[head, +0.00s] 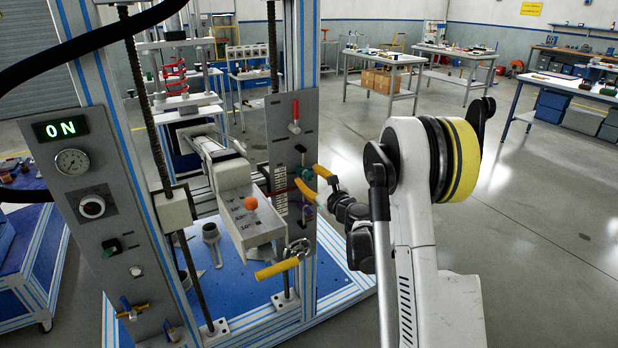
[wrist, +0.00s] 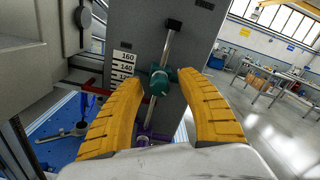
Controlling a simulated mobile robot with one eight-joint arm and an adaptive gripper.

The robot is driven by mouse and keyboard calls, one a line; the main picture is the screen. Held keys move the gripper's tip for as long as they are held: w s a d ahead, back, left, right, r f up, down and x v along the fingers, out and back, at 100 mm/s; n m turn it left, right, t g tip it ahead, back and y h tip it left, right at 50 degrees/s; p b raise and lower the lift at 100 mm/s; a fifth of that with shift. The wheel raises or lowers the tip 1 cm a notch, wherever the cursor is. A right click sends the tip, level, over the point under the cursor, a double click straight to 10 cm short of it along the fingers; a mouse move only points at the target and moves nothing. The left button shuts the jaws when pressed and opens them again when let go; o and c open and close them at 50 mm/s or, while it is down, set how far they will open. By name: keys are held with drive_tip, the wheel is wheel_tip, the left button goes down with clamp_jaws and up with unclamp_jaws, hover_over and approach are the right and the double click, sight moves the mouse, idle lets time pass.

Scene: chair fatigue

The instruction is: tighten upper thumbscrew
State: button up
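A teal thumbscrew (wrist: 160,80) sits on an upright metal rod in front of a grey panel in the wrist view. A purple thumbscrew (wrist: 143,138) shows lower on the same rod, partly hidden. In the head view, the teal thumbscrew (head: 304,173) is beside my fingertips. My gripper (wrist: 160,76) is open, with one yellow finger on each side of the teal thumbscrew and visible gaps between. My gripper also shows in the head view (head: 308,180), reaching in from the right. Contact cannot be told.
A scale label (wrist: 123,66) is on the panel left of the rod. A red lever (head: 295,115) is above on the panel in the head view. An orange ball knob (head: 250,203) and a yellow handle (head: 276,269) stand near. Open floor lies to the right.

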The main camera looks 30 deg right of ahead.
drive_tip(key=s, duration=1.2)
drive_tip(key=shift+d, duration=0.2)
